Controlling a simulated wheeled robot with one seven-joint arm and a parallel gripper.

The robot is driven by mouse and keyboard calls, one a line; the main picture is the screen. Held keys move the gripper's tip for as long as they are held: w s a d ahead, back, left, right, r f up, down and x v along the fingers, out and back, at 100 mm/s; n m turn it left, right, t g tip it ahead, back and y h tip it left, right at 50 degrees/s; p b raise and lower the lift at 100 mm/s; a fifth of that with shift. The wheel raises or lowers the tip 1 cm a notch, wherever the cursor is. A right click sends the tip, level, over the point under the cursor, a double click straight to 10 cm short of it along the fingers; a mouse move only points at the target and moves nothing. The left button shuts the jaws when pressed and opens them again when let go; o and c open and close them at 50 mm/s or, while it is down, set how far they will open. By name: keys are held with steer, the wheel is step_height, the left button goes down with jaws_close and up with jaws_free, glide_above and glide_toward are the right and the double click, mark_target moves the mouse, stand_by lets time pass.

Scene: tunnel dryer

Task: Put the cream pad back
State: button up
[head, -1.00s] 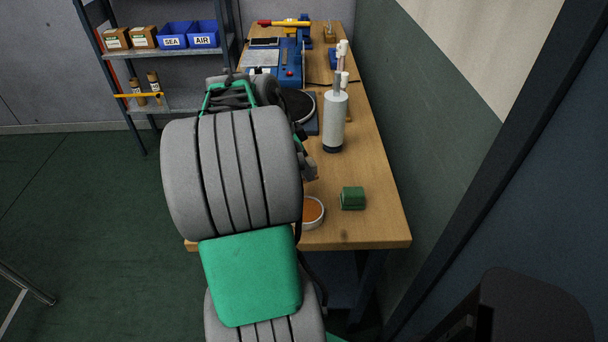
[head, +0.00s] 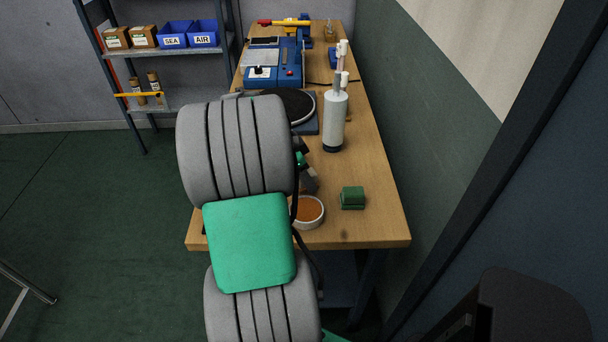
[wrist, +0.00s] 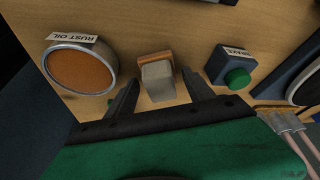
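The cream pad (wrist: 158,82) is a small pale block with an orange-brown part along its far side. It sits on the wooden table in the middle of the wrist view. My gripper (wrist: 160,77) is open, with one dark finger on each side of the pad and a visible gap at both sides. How far down the fingertips reach beside it is hard to tell. In the head view my own arm hides the pad and most of the gripper.
A round dish labelled RUST OIL (wrist: 82,80) stands left of the pad. A dark box with a green button (wrist: 237,79) stands right, with brushes (wrist: 283,119) nearby. The head view shows a green block (head: 352,198) and a white bottle (head: 335,118) on the table (head: 375,225).

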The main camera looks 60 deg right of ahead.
steer(key=shift+o, duration=0.3)
steer(key=shift+r, duration=0.3)
steer(key=v, duration=1.2)
steer(key=w+a+n+t, duration=0.2)
steer(key=w+a+n, duration=0.6)
steer(key=a, duration=0.2)
steer(key=a+f+n+t+y, duration=0.1)
steer(key=a+f+n+t, duration=0.1)
steer(key=a+n, duration=0.7)
steer(key=w+a+f+n+t+y, duration=0.1)
steer(key=a+n, duration=0.8)
steer(key=a, duration=1.2)
step_height(320, 180, down, 2)
steer(key=shift+w+f+t+y, duration=0.1)
steer(key=shift+w+t+y, duration=0.15)
steer(key=shift+t+y, duration=0.35)
